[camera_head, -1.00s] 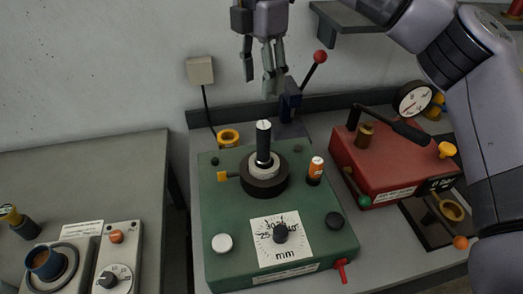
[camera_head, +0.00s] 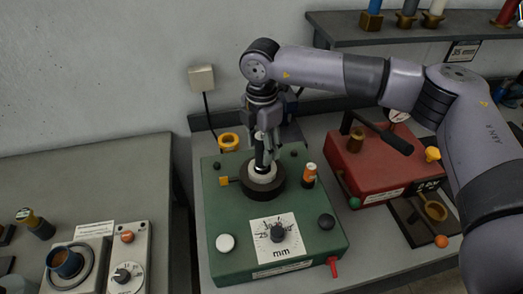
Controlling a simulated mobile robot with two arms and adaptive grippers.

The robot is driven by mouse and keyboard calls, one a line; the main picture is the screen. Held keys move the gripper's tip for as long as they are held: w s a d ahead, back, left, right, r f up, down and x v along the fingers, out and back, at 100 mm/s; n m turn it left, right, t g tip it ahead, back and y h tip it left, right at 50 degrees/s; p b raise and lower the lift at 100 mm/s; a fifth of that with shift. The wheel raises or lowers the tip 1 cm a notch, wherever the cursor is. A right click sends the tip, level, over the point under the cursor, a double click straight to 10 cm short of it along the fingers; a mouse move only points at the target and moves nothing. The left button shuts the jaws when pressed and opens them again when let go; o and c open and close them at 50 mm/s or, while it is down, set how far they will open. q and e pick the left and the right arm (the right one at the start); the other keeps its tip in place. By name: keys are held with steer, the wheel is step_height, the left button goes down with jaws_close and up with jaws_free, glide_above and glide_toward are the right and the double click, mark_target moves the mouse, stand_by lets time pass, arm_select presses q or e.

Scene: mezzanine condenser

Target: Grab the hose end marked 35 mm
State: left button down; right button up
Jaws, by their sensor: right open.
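A black upright cylinder (camera_head: 260,157) stands in the light collar and dark ring (camera_head: 264,189) on the green machine (camera_head: 224,196). My right gripper (camera_head: 268,143) is open, pointing down over the cylinder, with its fingers at the cylinder's upper part. I cannot tell whether they touch it. The cylinder's top is hidden by the gripper, and no size mark on it is readable. My left gripper is not in view.
The shelf (camera_head: 340,33) holds several coloured cylinders. An orange-and-black cylinder (camera_head: 309,176) stands close right of the ring. A red machine (camera_head: 370,165) with a black lever is further right. Another bench (camera_head: 90,175) lies left, its back part bare.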

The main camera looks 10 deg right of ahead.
steer(key=shift+f, duration=0.85)
steer(key=shift+a, duration=0.1)
steer(key=shift+c, duration=0.3)
jaws_close()
steer(key=shift+r, duration=0.1)
